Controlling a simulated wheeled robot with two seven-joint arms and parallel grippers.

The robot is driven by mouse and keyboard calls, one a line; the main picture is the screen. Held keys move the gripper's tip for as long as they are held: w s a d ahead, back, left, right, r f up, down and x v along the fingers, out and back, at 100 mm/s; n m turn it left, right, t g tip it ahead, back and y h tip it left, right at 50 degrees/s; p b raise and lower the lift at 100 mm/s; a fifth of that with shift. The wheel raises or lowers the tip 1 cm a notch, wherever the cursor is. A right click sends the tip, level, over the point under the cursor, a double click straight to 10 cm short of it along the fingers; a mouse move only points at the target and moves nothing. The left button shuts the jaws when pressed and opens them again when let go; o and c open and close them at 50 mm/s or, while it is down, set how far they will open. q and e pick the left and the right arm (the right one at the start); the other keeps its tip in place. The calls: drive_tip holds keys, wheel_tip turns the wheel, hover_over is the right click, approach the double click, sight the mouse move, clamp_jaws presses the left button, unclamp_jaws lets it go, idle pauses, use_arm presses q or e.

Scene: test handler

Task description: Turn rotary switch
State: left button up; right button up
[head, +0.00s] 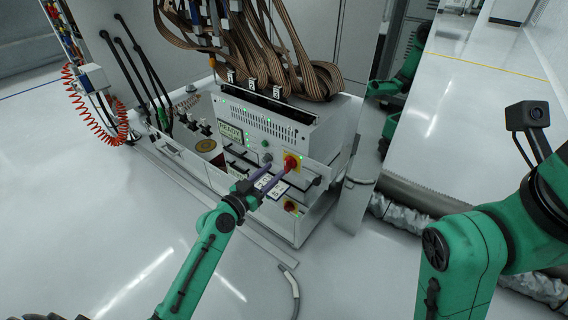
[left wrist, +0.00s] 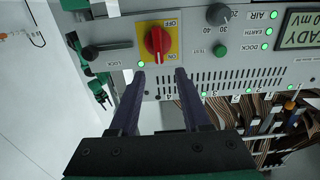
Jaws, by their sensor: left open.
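The red rotary switch (head: 291,162) sits on a yellow plate on the front of the grey tester unit. In the left wrist view the red knob (left wrist: 157,41) stands lengthwise up and down in the picture, between upside-down OFF and ON labels. My left gripper (head: 277,172) is close in front of the panel near the switch. In the left wrist view its two dark fingers (left wrist: 160,74) are apart and empty, with the knob beyond their tips, roughly in line with the gap. No contact shows. My right arm is at the right edge of the head view; its gripper is out of frame.
A black LOCK lever (left wrist: 107,49), a grey dial (left wrist: 218,14) and a green TEST button (left wrist: 220,50) flank the switch. A second red switch (head: 291,206) sits lower down. Brown ribbon cables (head: 250,50) hang above the unit. The floor in front is mostly clear.

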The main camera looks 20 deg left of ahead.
sight(285, 162)
use_arm(q)
drive_tip(key=b+x, duration=0.1)
drive_tip(key=x, duration=0.5)
drive_tip(key=shift+c, duration=0.3)
clamp_jaws()
drive_tip(key=shift+f, duration=0.1)
